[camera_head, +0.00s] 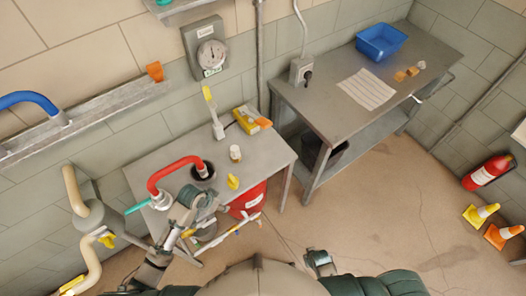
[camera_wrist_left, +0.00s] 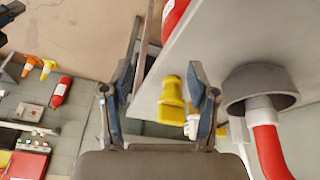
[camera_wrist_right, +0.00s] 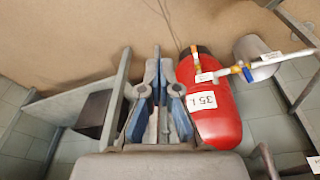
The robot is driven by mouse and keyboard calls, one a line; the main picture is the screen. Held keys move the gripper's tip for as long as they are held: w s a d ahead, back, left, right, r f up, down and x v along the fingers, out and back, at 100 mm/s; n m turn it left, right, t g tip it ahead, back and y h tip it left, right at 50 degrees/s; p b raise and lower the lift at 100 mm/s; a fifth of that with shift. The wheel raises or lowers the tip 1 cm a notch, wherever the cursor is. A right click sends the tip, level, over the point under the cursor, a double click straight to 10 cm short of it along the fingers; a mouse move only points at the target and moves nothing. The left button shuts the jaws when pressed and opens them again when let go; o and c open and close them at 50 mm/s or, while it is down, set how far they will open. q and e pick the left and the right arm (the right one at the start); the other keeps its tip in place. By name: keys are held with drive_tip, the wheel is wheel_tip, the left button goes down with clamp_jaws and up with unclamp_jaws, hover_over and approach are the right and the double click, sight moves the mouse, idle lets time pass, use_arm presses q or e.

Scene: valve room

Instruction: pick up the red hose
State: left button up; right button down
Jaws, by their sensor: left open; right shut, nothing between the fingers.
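The red hose (camera_head: 178,164) arches over the left end of the grey table in the head view. One end enters a dark round cup (camera_head: 203,173); the other meets a white collar near the table's edge. It also shows at the right of the left wrist view (camera_wrist_left: 268,150), running into a grey ring. My left gripper (camera_wrist_left: 158,92) is open and empty, beside the hose and not around it. My right gripper (camera_wrist_right: 157,90) is shut and empty, away from the hose.
A red tank (camera_wrist_right: 212,110) stands beside my right gripper in the right wrist view. The workbench (camera_head: 430,55) with a blue bin (camera_head: 381,41) is at the right. The floor between is clear.

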use_arm(q)
drive_tip(key=w+r+m, duration=0.2)
drive_tip(key=w+r, duration=0.2)
wheel_tip(320, 180, up, 24)
drive_tip(key=m+g+y+p, duration=0.2)
drive_tip(key=g+y, duration=0.1)
hover_over(169, 166)
drive_tip(key=f, duration=1)
drive_tip(key=shift+s+d+f+p, duration=0.25)
drive_tip(key=shift+d+p, duration=0.1)
drive_tip(key=f, duration=0.3)
drive_tip(key=f+p, duration=0.1)
drive_tip(key=f, duration=0.1)
drive_tip(key=shift+w+a, duration=0.2)
drive_tip(key=shift+a, duration=0.1)
drive_tip(key=shift+d+f, duration=0.1)
drive_tip(key=shift+f, duration=0.4)
clamp_jaws()
use_arm(e)
drive_tip(key=s+d+f, duration=0.1)
drive_tip(key=s+f, duration=0.5)
drive_tip(key=s, duration=0.3)
drive_tip(key=s+d+f+g, duration=0.1)
drive_tip(key=s+d+f, duration=0.1)
drive_tip(key=s+f, duration=0.5)
drive_tip(key=shift+s+f, duration=0.15)
drive_tip(key=shift+s, duration=0.75)
